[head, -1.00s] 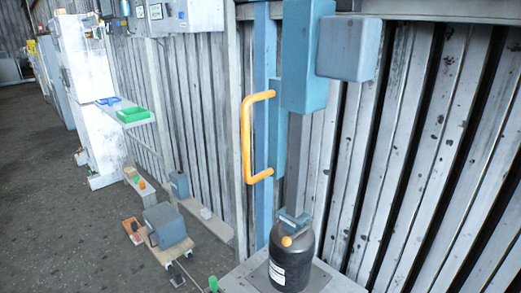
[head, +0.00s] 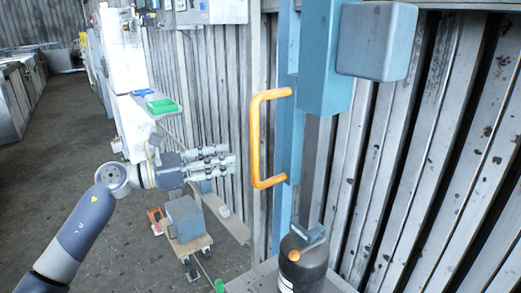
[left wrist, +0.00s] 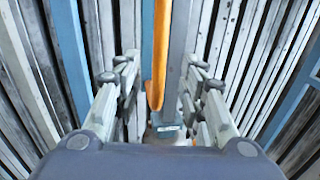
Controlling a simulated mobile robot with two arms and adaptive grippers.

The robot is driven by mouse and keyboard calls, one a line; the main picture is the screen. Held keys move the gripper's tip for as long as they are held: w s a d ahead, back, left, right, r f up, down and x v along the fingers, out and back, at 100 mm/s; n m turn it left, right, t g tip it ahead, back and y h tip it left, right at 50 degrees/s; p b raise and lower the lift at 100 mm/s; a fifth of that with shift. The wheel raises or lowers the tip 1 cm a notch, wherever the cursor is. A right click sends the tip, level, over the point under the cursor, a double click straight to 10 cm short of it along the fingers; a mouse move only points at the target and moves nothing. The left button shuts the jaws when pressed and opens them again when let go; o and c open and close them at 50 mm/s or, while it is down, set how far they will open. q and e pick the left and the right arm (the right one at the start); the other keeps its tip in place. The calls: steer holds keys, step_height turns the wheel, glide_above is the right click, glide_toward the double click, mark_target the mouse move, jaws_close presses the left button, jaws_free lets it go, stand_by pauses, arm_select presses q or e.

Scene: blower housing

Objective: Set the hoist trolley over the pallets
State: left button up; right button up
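The hoist trolley appears as a blue upright body (head: 325,60) with a grey box (head: 377,41) on its right side and an orange handle (head: 257,140) on its left. My left gripper (head: 232,163) is just left of the handle, pointing at it and apart from it. In the left wrist view the fingers (left wrist: 158,85) are spread, with the orange handle (left wrist: 160,55) showing between and beyond them. A small wooden pallet (head: 189,245) with a grey motor-like block (head: 186,218) stands on the floor behind the gripper. My right gripper is not in view.
A dark canister (head: 303,265) with a blue top stands on a pale base (head: 262,275) below the trolley. A shelf (head: 150,107) with a green tray (head: 163,106) is at the left. A corrugated metal wall (head: 440,160) closes the right. Floor is open at left.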

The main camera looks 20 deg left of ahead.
arm_select(q)
steer(key=p+x, duration=0.3)
steer(key=x, duration=0.6)
steer(key=shift+w+d+p, duration=0.1)
steer(key=shift+d+p, duration=0.05)
steer(key=shift+p, duration=0.15)
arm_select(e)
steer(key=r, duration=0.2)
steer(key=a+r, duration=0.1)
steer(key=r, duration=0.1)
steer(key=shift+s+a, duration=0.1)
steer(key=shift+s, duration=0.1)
arm_select(q)
steer(key=shift+c, duration=0.6)
jaws_close()
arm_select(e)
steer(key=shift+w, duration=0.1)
